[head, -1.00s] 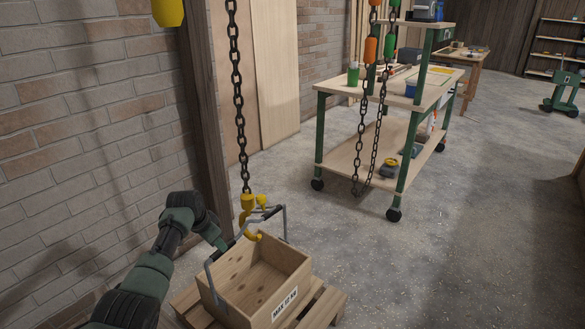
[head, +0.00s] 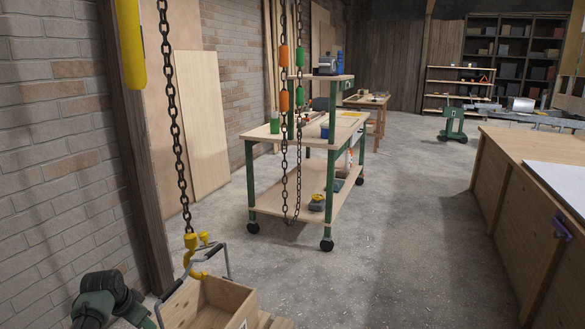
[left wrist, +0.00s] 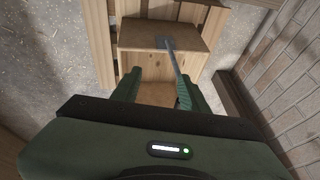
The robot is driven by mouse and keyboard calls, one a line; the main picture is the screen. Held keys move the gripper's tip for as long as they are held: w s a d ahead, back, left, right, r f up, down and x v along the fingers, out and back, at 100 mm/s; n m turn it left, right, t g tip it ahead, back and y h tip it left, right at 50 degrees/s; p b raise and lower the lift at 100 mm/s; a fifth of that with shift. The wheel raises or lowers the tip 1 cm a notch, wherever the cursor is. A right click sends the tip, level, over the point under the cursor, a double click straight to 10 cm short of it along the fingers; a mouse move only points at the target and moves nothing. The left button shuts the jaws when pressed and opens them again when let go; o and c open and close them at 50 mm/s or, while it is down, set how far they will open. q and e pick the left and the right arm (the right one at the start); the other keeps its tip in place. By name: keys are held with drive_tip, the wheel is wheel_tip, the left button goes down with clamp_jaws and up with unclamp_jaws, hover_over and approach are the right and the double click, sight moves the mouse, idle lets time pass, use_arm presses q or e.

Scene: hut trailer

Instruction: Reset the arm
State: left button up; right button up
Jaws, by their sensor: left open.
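My left gripper (left wrist: 158,92) is open. Its green fingers show in the left wrist view over the wooden crate (left wrist: 165,30). The crate's grey handle bar (left wrist: 173,62) runs down close to the right finger; I cannot tell if they touch. In the head view my left arm is at the lower left, beside the crate (head: 228,296), and the gripper's tips are largely cut off. The crate's front is cut off too. A yellow hook (head: 195,252) on a hanging chain (head: 172,130) is at the crate's handle (head: 227,262). My right gripper is not in view.
The crate sits on a wooden pallet (head: 275,322). A brick wall (head: 60,170) and a dark post are close on the left. A wheeled green cart (head: 290,215) stands ahead, with a second chain before it. A wooden bench (head: 520,190) is at right. The middle floor is clear.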

use_arm(q)
drive_tip(key=s+d+f+g, duration=0.1)
drive_tip(key=s+d+f, duration=0.5)
drive_tip(key=s, duration=0.4)
drive_tip(key=s+d+f, duration=0.4)
drive_tip(key=s+d, duration=0.4)
drive_tip(key=s, duration=0.3)
drive_tip(key=s+d+r+n, duration=0.1)
drive_tip(key=s+d+r, duration=0.15)
drive_tip(key=s, duration=0.45)
drive_tip(key=s+d+r+n, duration=0.1)
drive_tip(key=s+d+r, duration=0.15)
drive_tip(key=s, duration=0.35)
drive_tip(key=s+d+r+n, duration=0.1)
drive_tip(key=s+d+r, duration=0.15)
drive_tip(key=s, duration=0.45)
wheel_tip(320, 180, down, 27)
drive_tip(key=s+g, duration=0.2)
drive_tip(key=s+a+p, duration=0.3)
drive_tip(key=s+p, duration=1.2)
drive_tip(key=s, duration=0.2)
drive_tip(key=shift+a+r+g+p, duration=0.2)
drive_tip(key=shift+r+g+p, duration=0.15)
drive_tip(key=shift+g+p, duration=0.05)
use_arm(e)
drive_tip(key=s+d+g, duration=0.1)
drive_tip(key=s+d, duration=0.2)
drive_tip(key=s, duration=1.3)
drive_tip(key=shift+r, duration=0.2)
